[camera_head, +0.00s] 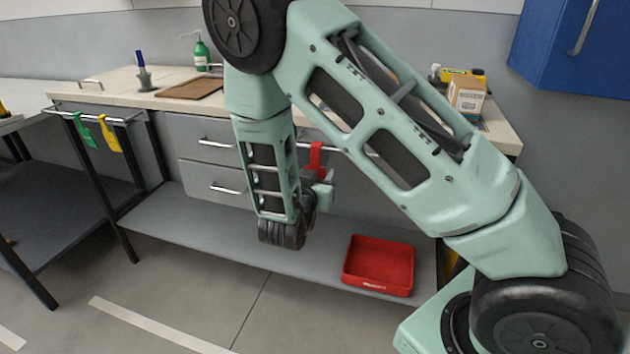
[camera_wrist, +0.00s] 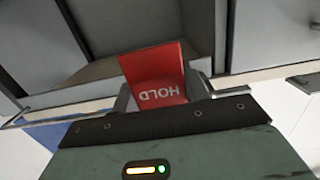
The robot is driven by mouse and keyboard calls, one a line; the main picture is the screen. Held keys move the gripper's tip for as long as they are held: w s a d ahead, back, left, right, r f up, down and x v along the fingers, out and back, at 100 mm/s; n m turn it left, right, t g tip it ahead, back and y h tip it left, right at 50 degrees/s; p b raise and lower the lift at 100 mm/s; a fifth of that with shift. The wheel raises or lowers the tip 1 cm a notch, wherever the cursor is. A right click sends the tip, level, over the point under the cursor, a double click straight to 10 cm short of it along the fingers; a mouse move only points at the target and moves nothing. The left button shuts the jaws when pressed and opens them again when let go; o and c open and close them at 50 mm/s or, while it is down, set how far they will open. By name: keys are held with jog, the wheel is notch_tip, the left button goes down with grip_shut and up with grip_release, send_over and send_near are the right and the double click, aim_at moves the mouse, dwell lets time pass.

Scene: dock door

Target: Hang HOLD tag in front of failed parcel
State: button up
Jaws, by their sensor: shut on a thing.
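The red HOLD tag (camera_wrist: 153,72) is between my gripper's fingers (camera_wrist: 162,92) in the wrist view, its lettering upside down. In the head view the red tag (camera_head: 317,154) shows at the front rail of the counter, and my gripper (camera_head: 322,178) is just below it. I cannot tell whether the tag touches or hangs on the rail (camera_head: 350,152). A small cardboard box (camera_head: 466,98) with a white and orange label stands at the counter's right end, right of the tag. Whether it is the failed parcel does not show.
A green tag (camera_head: 84,131) and a yellow tag (camera_head: 109,135) hang on the rail's left end. A red tray (camera_head: 379,268) sits on the lower shelf. A green bottle (camera_head: 201,53) and a brown board (camera_head: 191,88) are on the counter. A blue cabinet (camera_head: 570,45) is at upper right.

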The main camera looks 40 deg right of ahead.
jog(key=shift+w+d+f+b, duration=0.45)
jog(key=shift+w+d, duration=0.2)
jog(key=shift+d, duration=0.2)
jog(key=shift+w+d+f+b, duration=0.3)
jog(key=shift+w+d+f, duration=0.1)
jog(key=shift+w+d, duration=0.35)
jog(key=shift+s+d, duration=0.1)
jog(key=o, duration=1.2)
jog(key=v, duration=1.7)
jog(key=shift+s+a, duration=0.15)
jog(key=shift+a, duration=0.05)
